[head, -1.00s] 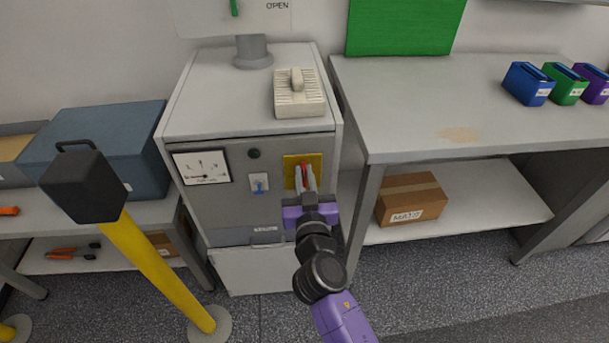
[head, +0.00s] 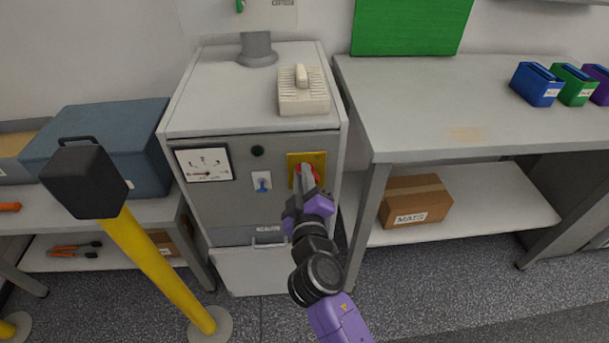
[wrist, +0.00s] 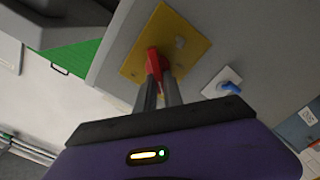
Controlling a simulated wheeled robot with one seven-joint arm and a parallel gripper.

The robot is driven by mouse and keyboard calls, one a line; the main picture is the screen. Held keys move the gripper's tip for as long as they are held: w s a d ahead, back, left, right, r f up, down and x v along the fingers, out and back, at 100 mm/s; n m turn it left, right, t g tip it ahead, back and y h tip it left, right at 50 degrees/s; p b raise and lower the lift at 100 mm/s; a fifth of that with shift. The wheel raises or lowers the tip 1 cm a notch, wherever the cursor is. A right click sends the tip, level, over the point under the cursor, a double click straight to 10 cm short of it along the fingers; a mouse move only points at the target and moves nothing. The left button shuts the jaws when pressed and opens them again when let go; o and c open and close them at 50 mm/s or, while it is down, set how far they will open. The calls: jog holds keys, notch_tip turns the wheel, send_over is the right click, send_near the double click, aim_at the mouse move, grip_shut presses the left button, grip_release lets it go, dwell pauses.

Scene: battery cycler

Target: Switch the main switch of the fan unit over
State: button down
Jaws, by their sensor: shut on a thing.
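The fan unit (head: 222,220) is a grey cabinet with a front panel. Its main switch is a red handle (head: 316,173) on a yellow plate (head: 293,157) at the panel's upper right. My gripper (head: 308,176) reaches it from the front and is shut on the red handle, hiding part of it. The gripper is rolled, its body slanting. In the wrist view the red handle (wrist: 153,62) sits between the finger ends, at the yellow plate (wrist: 190,22), slanted relative to the plate.
A yellow post (head: 160,270) with a black head stands at front left. A workbench (head: 430,110) adjoins at right.

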jog(key=shift+a+f+n+p, duration=0.1)
jog(key=shift+f+n+p, duration=0.1)
jog(key=shift+n, duration=1.2)
jog(key=shift+a+f+n+p, duration=0.1)
jog(key=shift+f+n+p, duration=0.1)
jog(key=shift+n, duration=1.2)
jog(key=shift+a+f+n+p, duration=0.1)
jog(key=shift+f+n, duration=0.1)
jog(key=shift+n, duration=1.2)
jog(key=c, duration=1.5)
grip_release()
jog(key=shift+o, duration=0.2)
jog(key=s, duration=0.8)
jog(key=shift+w, duration=0.1)
